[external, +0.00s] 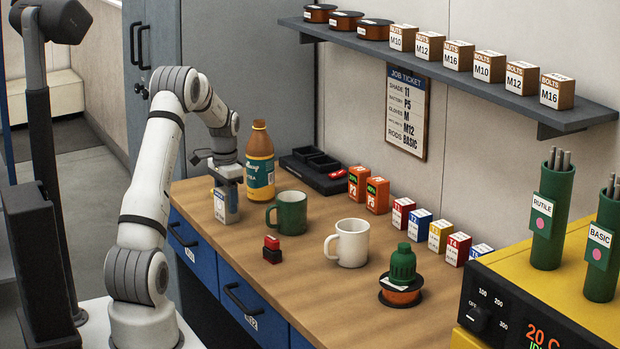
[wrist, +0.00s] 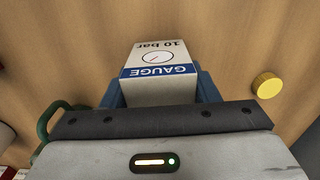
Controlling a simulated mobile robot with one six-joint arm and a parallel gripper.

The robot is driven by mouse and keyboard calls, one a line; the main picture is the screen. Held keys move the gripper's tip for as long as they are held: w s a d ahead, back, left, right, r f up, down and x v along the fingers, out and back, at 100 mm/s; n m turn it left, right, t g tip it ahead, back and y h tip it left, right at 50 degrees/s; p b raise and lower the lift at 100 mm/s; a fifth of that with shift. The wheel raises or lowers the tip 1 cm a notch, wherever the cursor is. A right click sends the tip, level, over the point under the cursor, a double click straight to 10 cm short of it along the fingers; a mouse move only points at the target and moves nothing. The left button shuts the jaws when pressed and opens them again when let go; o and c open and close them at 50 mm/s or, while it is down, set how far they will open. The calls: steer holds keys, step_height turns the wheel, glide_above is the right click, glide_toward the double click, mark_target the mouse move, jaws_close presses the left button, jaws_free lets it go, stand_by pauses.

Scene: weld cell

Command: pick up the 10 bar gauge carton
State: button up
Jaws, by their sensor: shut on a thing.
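The 10 bar gauge carton (wrist: 157,60) is a white box with a blue GAUGE band and a dial picture. In the wrist view it sits between the two blue fingers of my gripper (wrist: 160,88), which is shut on it. In the external view the carton (external: 226,205) is upright under my gripper (external: 229,182), at the left end of the wooden bench (external: 330,290). I cannot tell whether its underside touches the bench.
A brown bottle (external: 260,160) stands close behind the carton. A green mug (external: 291,212) is to its right, with a small red and black block (external: 272,249) in front. A white mug (external: 351,243) stands further right. In the wrist view a yellow round thing (wrist: 267,86) is at right.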

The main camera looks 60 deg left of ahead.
steer(key=c, duration=0.3)
steer(key=shift+r, duration=0.1)
steer(key=shift+c, duration=0.2)
